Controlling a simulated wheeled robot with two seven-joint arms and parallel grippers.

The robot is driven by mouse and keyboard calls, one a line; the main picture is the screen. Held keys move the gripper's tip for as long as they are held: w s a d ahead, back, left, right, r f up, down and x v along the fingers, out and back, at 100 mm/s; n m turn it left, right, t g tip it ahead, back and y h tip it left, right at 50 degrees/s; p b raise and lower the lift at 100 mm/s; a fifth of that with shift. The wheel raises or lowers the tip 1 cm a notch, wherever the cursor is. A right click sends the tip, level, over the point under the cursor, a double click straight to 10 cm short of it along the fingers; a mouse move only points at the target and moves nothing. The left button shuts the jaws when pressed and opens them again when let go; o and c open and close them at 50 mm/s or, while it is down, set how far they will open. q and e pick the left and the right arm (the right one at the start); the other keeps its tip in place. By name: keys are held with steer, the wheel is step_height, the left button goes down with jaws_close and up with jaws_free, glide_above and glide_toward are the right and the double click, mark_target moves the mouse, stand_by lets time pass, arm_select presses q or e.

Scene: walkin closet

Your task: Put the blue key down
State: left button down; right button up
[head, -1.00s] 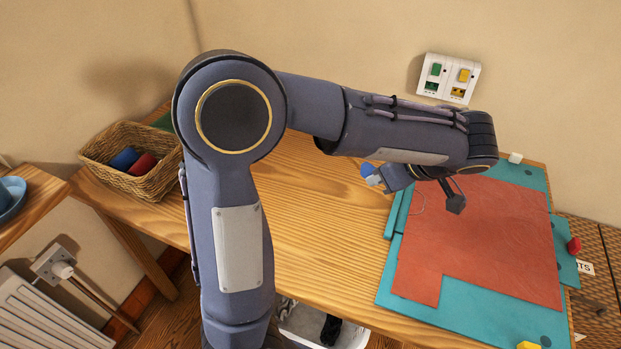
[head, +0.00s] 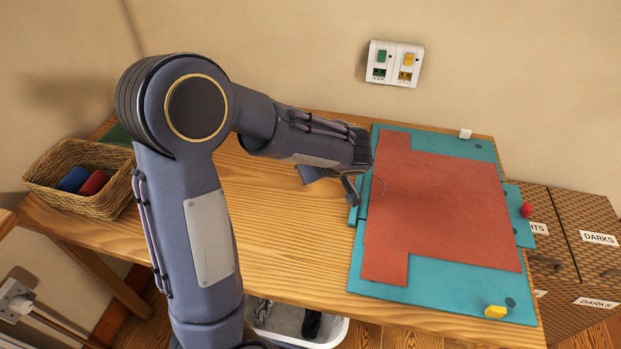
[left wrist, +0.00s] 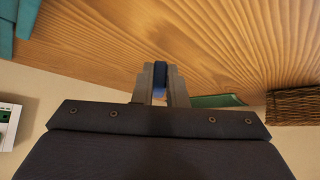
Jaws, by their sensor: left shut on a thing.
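My left gripper (left wrist: 161,75) is shut on the blue key (left wrist: 160,88), which shows as a narrow blue piece between the two fingers in the left wrist view. The wooden tabletop (left wrist: 210,45) lies beyond the fingertips; I cannot tell whether the key touches it. In the head view the gripper (head: 347,187) is by the left edge of the teal board, and the key is hidden behind my arm. A white wall box (head: 395,63) holds a green key (head: 382,56) and a yellow key (head: 408,59). My right gripper is not in view.
A teal board (head: 440,277) with a red cloth (head: 440,205) covers the table's right part. A wicker basket (head: 103,204) with blue and red rolls stands at the left. The wood (head: 290,245) between them is clear. A red knob (head: 527,210) is at the board's right.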

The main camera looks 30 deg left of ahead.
mark_target(311, 190)
arm_select(q)
steer(key=shift+w+a+f, duration=0.3)
steer(key=shift+w+f, duration=0.2)
steer(key=shift+f, duration=0.15)
steer(key=f, duration=0.4)
steer(key=shift+w+a+p, duration=0.25)
steer(key=shift+w+p, duration=0.1)
steer(key=shift+p, duration=0.05)
steer(key=shift+f, duration=0.1)
steer(key=shift+f+b, duration=0.1)
steer(key=shift+b, duration=0.2)
steer(key=c, duration=1.5)
jaws_free()
steer(key=shift+o, duration=0.2)
